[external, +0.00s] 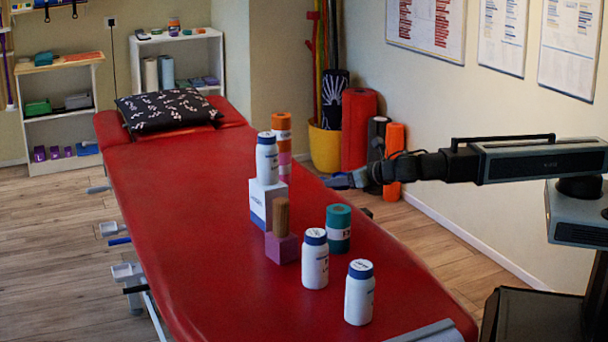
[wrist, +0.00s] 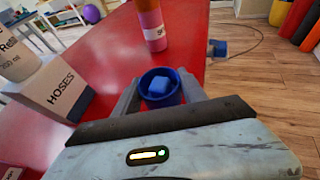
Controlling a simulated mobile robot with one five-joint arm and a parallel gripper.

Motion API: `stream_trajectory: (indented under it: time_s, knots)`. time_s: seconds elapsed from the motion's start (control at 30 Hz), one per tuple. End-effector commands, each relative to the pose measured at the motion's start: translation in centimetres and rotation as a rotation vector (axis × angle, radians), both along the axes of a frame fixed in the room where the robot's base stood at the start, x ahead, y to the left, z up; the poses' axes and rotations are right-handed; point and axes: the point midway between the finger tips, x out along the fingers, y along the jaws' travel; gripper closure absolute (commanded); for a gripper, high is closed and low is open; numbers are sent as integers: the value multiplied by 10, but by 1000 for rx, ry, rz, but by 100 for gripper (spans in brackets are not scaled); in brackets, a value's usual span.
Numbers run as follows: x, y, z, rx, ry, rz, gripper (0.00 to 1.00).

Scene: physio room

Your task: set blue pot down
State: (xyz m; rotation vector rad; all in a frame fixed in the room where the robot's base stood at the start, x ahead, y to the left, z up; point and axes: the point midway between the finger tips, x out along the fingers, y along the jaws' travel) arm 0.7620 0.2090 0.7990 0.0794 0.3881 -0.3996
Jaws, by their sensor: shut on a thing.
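The blue pot (wrist: 160,99) is a small round open cup with a light blue block (wrist: 158,86) inside it. In the wrist view it sits between the two fingers of my gripper (wrist: 162,92), which are shut on it. In the external view my gripper (external: 347,180) reaches in from the right, over the right edge of the red treatment table (external: 215,250). The pot is hard to make out there, as a small bluish shape at the gripper's end. It looks held above the table top; the exact height is unclear.
A white box (external: 258,207) carries a white bottle (external: 267,160). An orange-pink roll (external: 281,150), a purple block (external: 282,248) with a wooden cylinder, a teal roll (external: 338,236) and two white bottles (external: 315,265) stand nearby. The table's left side is clear.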

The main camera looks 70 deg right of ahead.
Motion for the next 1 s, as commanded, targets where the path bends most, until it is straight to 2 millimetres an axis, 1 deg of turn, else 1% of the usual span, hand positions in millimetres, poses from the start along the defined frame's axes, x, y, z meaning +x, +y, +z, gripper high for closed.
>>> stream_trajectory:
  time_s: [0.03,0.07,0.17,0.2,0.27,0.3,0.37,0.4,0.47,0.5,0.57,0.6,0.67,0.7,0.77,0.8,0.87,0.9,1.0]
  knots:
    - [-3,15,11,0,0,25,93]
    - [-6,26,16,0,1,43,93]
    - [-19,72,36,1,2,119,93]
    - [-25,92,44,0,2,154,93]
    - [-37,123,56,0,2,207,93]
    - [-46,144,64,0,2,243,93]
    - [-60,175,75,-1,3,298,93]
    - [-70,195,78,-1,3,333,93]
    - [-86,222,74,-1,3,383,93]
    - [-97,240,69,0,3,414,93]
    - [-113,264,62,0,3,459,93]
    - [-124,280,58,0,3,490,93]
    - [-142,303,54,0,2,534,93]
    - [-155,319,51,-1,3,566,93]
    - [-177,344,46,-1,2,617,93]
    - [-192,361,42,0,1,651,93]
    - [-216,384,38,0,1,701,93]
    - [-231,398,35,0,1,731,93]
    - [-263,425,30,0,0,795,93]
